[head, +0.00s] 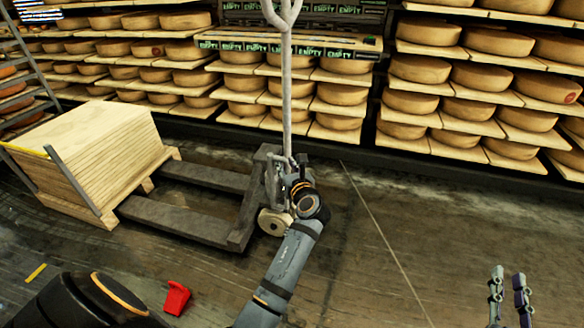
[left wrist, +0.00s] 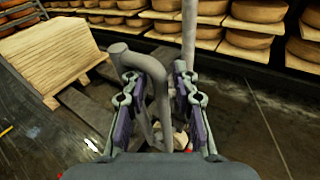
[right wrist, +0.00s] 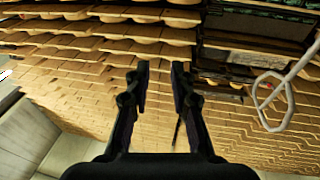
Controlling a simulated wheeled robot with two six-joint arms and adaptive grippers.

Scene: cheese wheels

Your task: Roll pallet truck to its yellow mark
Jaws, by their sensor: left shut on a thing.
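The grey pallet truck (head: 185,216) stands on the floor left of centre, its two forks pointing left and its tall handle (head: 287,100) upright. My left gripper (head: 290,180) is at the truck's right end, low by the foot of the handle. In the left wrist view it is shut on a bent grey tube (left wrist: 160,85) of the truck; the exact contact is partly hidden. A short yellow mark (head: 36,272) lies on the floor at the lower left. My right gripper (head: 508,296) is open and empty at the lower right; its parted fingers also show in the right wrist view (right wrist: 160,90).
A stack of pale boards (head: 90,145) stands at the left, by the fork ends. A red wedge (head: 176,298) lies on the floor in front. Shelves of cheese wheels (head: 430,70) line the back. The floor (head: 400,240) right of the truck is clear.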

